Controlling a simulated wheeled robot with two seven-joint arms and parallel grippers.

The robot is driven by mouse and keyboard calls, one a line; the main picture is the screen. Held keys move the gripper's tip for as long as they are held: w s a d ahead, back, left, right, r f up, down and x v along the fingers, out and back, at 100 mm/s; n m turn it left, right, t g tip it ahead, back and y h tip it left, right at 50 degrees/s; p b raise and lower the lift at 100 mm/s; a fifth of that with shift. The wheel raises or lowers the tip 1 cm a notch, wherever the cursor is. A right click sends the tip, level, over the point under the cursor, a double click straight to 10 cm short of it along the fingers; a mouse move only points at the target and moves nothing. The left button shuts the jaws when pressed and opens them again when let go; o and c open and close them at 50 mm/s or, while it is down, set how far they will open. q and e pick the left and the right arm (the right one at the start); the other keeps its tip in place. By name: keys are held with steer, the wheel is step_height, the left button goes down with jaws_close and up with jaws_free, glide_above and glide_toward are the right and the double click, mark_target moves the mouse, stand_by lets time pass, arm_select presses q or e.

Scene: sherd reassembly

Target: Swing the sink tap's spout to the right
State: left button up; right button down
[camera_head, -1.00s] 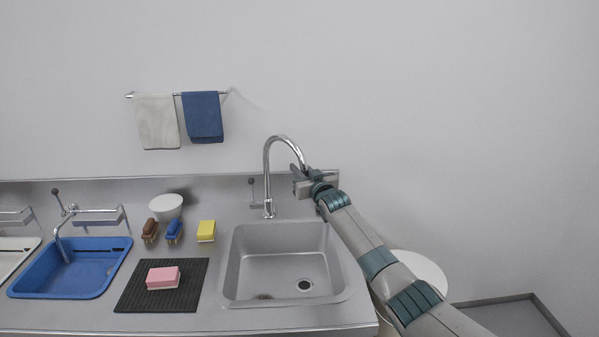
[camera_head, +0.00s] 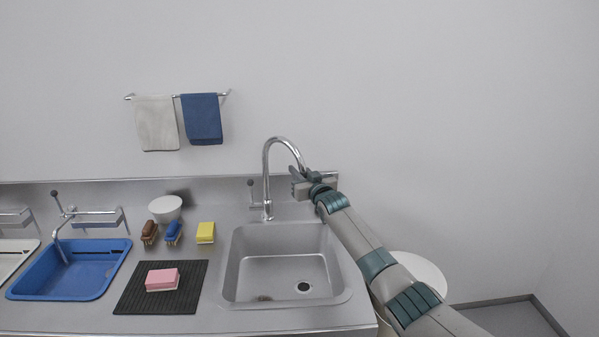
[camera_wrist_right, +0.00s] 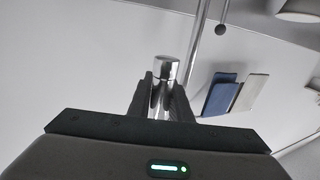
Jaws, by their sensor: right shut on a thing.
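The sink tap (camera_head: 267,170) is a chrome gooseneck standing behind the steel sink (camera_head: 240,262). Its arched spout points to the right, with its end at my right gripper (camera_head: 303,181). In the right wrist view, the spout's end (camera_wrist_right: 166,70) sits between the two dark fingers of my right gripper (camera_wrist_right: 162,95), which is shut on it. The tap's lever with a dark knob (camera_head: 251,183) stands left of the tap's post. The spout's tip is partly hidden by the gripper in the head view. My left gripper is not in view.
Left of the sink are a yellow sponge (camera_head: 206,232), a blue brush (camera_head: 173,232), a brown brush (camera_head: 149,232), a white bowl (camera_head: 165,209), a pink sponge (camera_head: 162,279) on a black mat (camera_head: 190,295) and a blue basin (camera_head: 30,290). Towels (camera_head: 202,118) hang on the wall.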

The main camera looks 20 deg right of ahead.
steer(key=c, duration=1.8)
jaws_free()
steer(key=shift+a+r, duration=0.15)
steer(key=shift+a, duration=0.1)
steer(key=shift+c, duration=0.2)
steer(key=shift+o, duration=1.1)
steer(key=shift+w+a, duration=0.1)
steer(key=shift+w, duration=0.1)
steer(key=shift+s, duration=0.25)
